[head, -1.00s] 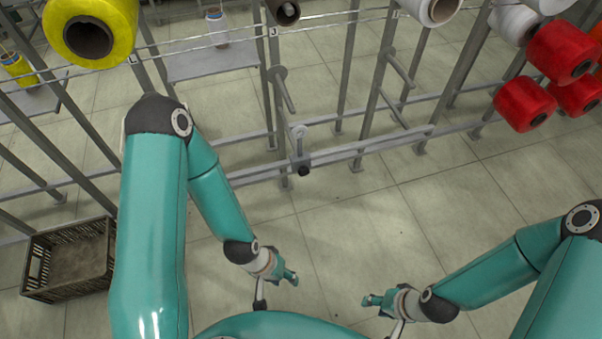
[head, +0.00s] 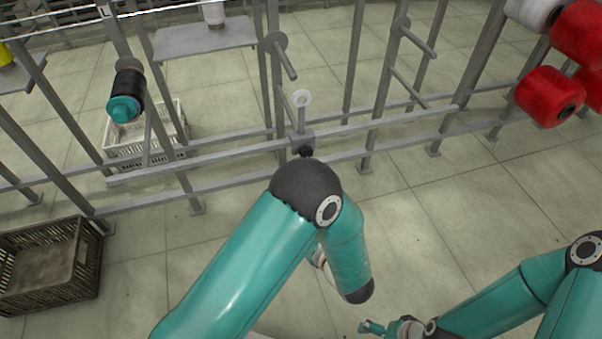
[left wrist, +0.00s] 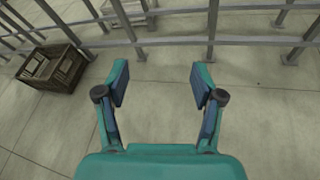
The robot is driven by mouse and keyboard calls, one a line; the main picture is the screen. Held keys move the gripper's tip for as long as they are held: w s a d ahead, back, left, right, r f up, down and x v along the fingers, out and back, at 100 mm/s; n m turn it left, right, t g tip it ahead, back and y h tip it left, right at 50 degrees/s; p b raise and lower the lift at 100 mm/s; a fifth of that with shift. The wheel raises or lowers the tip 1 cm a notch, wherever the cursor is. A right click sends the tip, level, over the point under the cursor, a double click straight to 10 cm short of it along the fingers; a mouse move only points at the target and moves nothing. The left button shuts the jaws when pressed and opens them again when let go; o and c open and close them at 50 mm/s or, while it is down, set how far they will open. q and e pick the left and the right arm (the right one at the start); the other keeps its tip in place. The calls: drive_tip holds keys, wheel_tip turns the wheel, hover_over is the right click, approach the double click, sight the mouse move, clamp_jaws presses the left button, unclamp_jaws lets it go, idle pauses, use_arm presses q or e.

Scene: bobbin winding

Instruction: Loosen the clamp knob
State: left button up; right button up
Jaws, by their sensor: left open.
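The clamp (head: 301,139) sits on the rack's horizontal rail, with an upright rod ending in a pale ring (head: 301,98). Its black clamp knob (head: 306,152) shows at the lower front, just above my left arm's elbow, which partly crowds it. My left gripper (left wrist: 160,85) is open and empty in the left wrist view, over bare floor, with rack rails ahead. In the head view its fingers are hidden behind my left arm. The knob cannot be made out in the left wrist view. My right gripper (head: 371,328) is low at the bottom edge, away from the clamp; its finger opening is too small to judge.
A dark crate (head: 85,262) stands on the floor at left, and a pale crate (head: 172,128) behind the rack. A black-and-teal bobbin (head: 127,95) sits at left. Red spools (head: 550,96) hang at upper right. Peg arms (head: 418,40) jut from posts.

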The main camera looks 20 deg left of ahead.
use_arm(q)
drive_tip(key=w+d+r+m+t+b, duration=0.2)
drive_tip(key=w+d+r+t, duration=0.2)
drive_tip(key=d+t, duration=0.15)
drive_tip(key=h+b, duration=0.1)
approach(306, 151)
drive_tip(key=f+x, duration=0.1)
drive_tip(key=x, duration=0.8)
drive_tip(key=shift+w+f+m, duration=0.15)
drive_tip(key=shift+w+m, duration=0.1)
drive_tip(key=shift+m, duration=0.05)
use_arm(e)
wheel_tip(306, 151, down, 5)
drive_tip(key=shift+r, duration=0.2)
